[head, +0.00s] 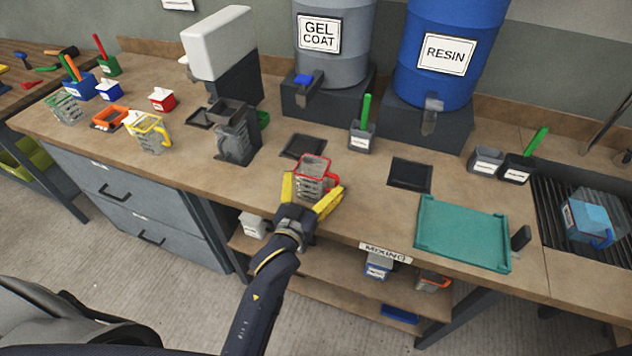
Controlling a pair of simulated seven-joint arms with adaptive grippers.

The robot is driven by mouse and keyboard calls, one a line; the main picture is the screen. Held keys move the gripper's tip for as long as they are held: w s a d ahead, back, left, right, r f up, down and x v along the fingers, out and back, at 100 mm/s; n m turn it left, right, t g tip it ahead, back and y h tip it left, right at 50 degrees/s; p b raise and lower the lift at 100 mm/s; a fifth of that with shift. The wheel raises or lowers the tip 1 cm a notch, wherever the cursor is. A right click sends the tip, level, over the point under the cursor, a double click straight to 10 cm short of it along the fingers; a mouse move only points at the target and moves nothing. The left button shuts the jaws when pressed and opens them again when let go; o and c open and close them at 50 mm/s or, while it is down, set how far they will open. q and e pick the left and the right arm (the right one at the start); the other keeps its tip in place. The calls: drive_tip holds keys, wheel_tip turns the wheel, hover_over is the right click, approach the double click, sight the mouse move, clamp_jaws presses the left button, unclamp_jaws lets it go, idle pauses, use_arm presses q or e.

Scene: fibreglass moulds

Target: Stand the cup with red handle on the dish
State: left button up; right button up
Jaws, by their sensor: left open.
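The cup with red handle (314,167) is a clear, marked cup with red edging. It stands upright near the front edge of the bench, below the gel coat drum. My left gripper (311,190) is open, its yellow fingers on either side of the lower part of the cup. Contact cannot be told, and the fingers partly hide the cup. A dark, shallow square dish (410,175) lies flat and empty to the right of the cup. A similar dark square (303,146) lies behind the cup. My right gripper is not in view.
A teal tray (462,235) lies to the right, near the front edge. A grey pot with a green-handled tool (362,136) stands behind the cup. A yellow-handled cup (149,133) stands at left. The bench between cup and dark dish is clear.

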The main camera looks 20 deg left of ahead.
use_arm(q)
drive_tip(key=shift+w, duration=0.2)
drive_tip(key=c, duration=1.5)
drive_tip(key=shift+r, duration=0.5)
drive_tip(key=shift+c, duration=0.3)
wheel_tip(320, 180, up, 11)
drive_tip(key=s+a+f+n+y, duration=0.1)
drive_tip(key=s+a+f, duration=0.4)
drive_tip(key=s+f, duration=0.2)
drive_tip(key=shift+s+a+f+y, duration=0.3)
drive_tip(key=shift+s+a, duration=0.05)
drive_tip(key=shift+s, duration=0.95)
